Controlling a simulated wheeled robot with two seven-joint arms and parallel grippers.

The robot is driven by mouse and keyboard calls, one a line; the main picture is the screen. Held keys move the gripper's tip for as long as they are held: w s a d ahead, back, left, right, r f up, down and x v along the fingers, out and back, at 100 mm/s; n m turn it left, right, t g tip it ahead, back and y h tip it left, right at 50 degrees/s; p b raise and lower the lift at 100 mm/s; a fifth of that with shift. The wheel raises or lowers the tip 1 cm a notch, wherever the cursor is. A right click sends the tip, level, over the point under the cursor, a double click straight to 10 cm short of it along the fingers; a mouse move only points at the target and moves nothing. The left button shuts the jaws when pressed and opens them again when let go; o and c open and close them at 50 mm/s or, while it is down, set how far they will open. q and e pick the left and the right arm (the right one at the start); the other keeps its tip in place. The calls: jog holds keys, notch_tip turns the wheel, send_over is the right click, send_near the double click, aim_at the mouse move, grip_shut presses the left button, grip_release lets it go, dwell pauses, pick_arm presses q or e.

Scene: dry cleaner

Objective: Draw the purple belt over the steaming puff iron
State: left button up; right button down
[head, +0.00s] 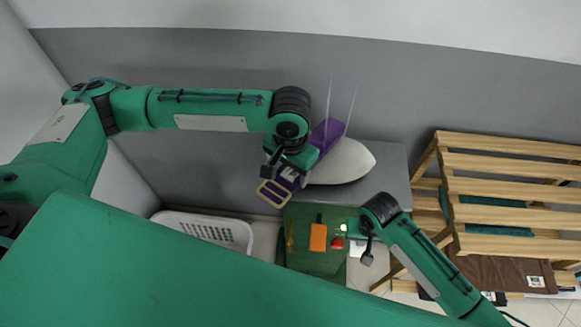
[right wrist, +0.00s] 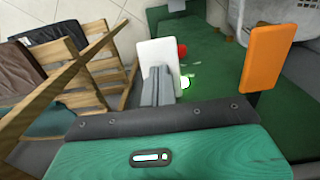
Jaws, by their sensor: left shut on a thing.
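The purple belt (head: 325,135) lies across the left end of the white puff iron (head: 345,162), which has a pointed, rounded shape. The belt's gold-edged buckle end (head: 273,193) hangs out in front. My left gripper (head: 283,180) is shut on the belt just in front of the iron and partly hides it. Thin pale streaks of steam rise behind the iron. My right gripper (head: 352,228) is low over the green mat, away from the belt.
The green mat (head: 300,262) carries an orange block (head: 318,237) with a dark handle, a red item (head: 337,243) and a white piece (head: 357,248). A white basket (head: 205,228) stands left. A slatted wooden rack (head: 510,190) stands right, with dark cloth below.

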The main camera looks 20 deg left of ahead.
aim_at(283, 182)
pick_arm(q)
jog(key=shift+s+f, duration=0.1)
jog(key=shift+f, duration=0.45)
dwell(0.5)
jog(key=shift+s, duration=0.1)
pick_arm(e)
jog(key=shift+f, duration=0.1)
pick_arm(q)
jog(key=shift+s+a, duration=0.25)
jog(key=shift+s, duration=0.4)
jog(key=shift+s+a, duration=0.25)
jog(key=shift+s, duration=0.35)
jog(key=shift+w, duration=0.1)
jog(key=shift+w+d, duration=0.35)
jog(key=shift+w, duration=0.6)
jog(key=shift+w+d, duration=0.3)
jog(key=shift+w, duration=0.6)
jog(key=shift+w+d, duration=0.35)
jog(key=shift+w, duration=0.6)
jog(key=shift+r, duration=0.15)
jog(key=shift+r, duration=2.45)
